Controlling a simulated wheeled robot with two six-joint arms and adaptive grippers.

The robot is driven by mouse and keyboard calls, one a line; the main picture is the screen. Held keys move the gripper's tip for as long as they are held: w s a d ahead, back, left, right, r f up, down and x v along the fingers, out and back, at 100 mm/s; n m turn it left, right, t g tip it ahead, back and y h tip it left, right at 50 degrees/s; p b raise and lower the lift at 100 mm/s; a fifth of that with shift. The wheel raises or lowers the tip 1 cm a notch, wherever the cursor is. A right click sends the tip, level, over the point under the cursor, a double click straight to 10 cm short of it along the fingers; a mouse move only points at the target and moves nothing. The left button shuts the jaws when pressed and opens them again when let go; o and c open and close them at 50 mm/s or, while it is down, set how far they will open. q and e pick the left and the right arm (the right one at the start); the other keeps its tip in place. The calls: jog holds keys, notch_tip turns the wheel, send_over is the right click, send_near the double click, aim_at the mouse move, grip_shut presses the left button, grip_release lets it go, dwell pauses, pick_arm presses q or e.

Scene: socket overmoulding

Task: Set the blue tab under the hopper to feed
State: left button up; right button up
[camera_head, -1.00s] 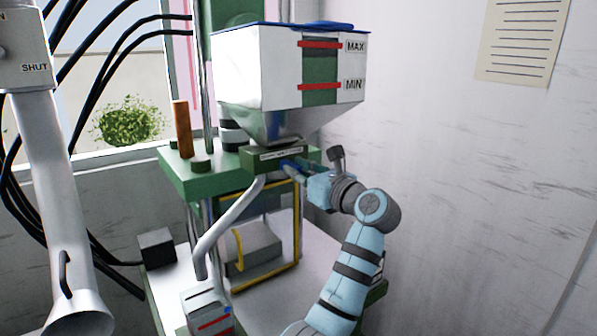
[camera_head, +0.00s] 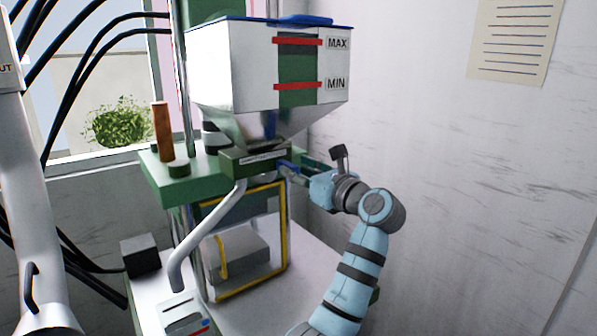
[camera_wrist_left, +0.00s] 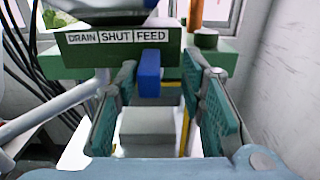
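The blue tab (camera_head: 287,167) hangs under the green block (camera_head: 240,161) at the foot of the hopper (camera_head: 230,75). In the left wrist view the tab (camera_wrist_left: 149,74) stands below the label strip (camera_wrist_left: 117,36) reading DRAIN, SHUT, FEED, and lines up with the word FEED. My left gripper (camera_head: 298,170) is at the tab from the right in the head view. In the left wrist view its green-padded fingers (camera_wrist_left: 160,80) are apart on both sides of the tab, with a visible gap on each side. The tab looks closer to the left-hand finger. My right gripper is not in view.
A bent grey pipe (camera_head: 205,235) runs down from the green block. A yellow-framed guard (camera_head: 283,235) stands below the hopper. A green plate with an orange post (camera_head: 162,133) lies to the left. The wall is close on the right.

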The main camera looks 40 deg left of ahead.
pick_arm(q)
jog(key=shift+s+a, duration=0.1)
jog(key=shift+s, duration=0.1)
jog(key=v, duration=0.7)
jog(key=shift+w, duration=0.15)
jog(key=shift+d, duration=0.25)
